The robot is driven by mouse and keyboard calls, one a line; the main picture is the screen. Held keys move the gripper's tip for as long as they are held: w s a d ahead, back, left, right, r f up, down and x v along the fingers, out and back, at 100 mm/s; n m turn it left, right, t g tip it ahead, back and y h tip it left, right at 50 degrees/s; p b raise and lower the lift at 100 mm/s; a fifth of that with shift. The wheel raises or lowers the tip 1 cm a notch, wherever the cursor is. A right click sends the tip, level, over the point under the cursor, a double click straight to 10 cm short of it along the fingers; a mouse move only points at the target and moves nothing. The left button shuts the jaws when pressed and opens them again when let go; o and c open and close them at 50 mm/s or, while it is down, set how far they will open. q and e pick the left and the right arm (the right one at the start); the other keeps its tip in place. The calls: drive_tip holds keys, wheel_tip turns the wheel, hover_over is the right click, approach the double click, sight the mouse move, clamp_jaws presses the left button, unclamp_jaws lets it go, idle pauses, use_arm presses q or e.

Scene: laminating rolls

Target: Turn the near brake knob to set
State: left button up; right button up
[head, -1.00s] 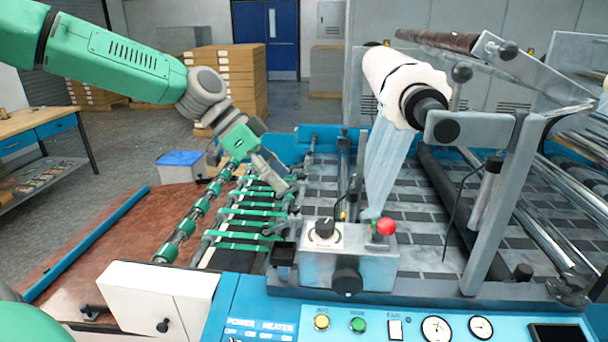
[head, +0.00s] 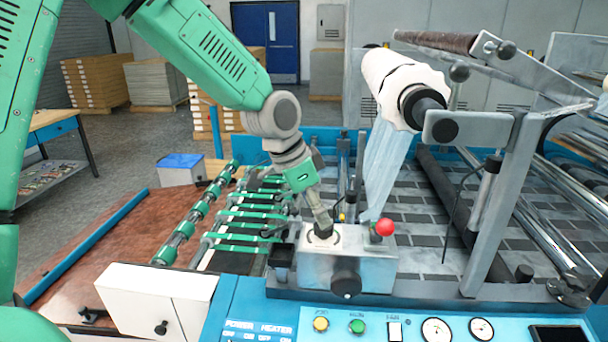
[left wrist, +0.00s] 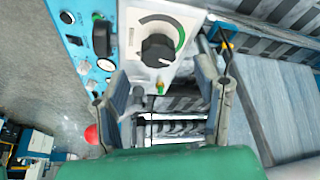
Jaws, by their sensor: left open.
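A black dial knob (left wrist: 158,48) with a green and grey scale around it sits on top of the grey metal box (head: 372,262). Its white pointer mark shows in the left wrist view. In the head view the knob (head: 323,235) is mostly hidden behind my left gripper (head: 320,220). My left gripper (left wrist: 162,72) is open and comes down over the box, its two fingers spread to either side of the knob's line. Nothing is between them in their grip, and whether a finger touches the knob I cannot tell. My right gripper is not in view.
A red button (head: 385,228) stands on the box right of the knob, and another black knob (head: 346,283) is on its front. The white film roll (head: 395,85) and its bracket rise at the right. The blue control panel (head: 285,310) lies in front.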

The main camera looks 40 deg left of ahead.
use_arm(q)
drive_tip(key=x, duration=0.4)
drive_tip(key=shift+a+f, duration=0.1)
drive_tip(key=shift+f, duration=0.2)
drive_tip(key=n+y+b, duration=0.1)
drive_tip(key=n+b, duration=0.2)
drive_tip(key=b, duration=0.2)
drive_tip(key=shift+f+t, duration=0.2)
drive_tip(key=shift+t, duration=0.2)
drive_tip(key=d+p+v, duration=0.1)
drive_tip(key=p+v, duration=0.4)
drive_tip(key=v, duration=0.9)
drive_tip(key=shift+r+n, duration=0.3)
drive_tip(key=shift+w+a+f, duration=0.1)
drive_tip(key=shift+a+f, duration=0.05)
drive_tip(key=shift+a, duration=0.3)
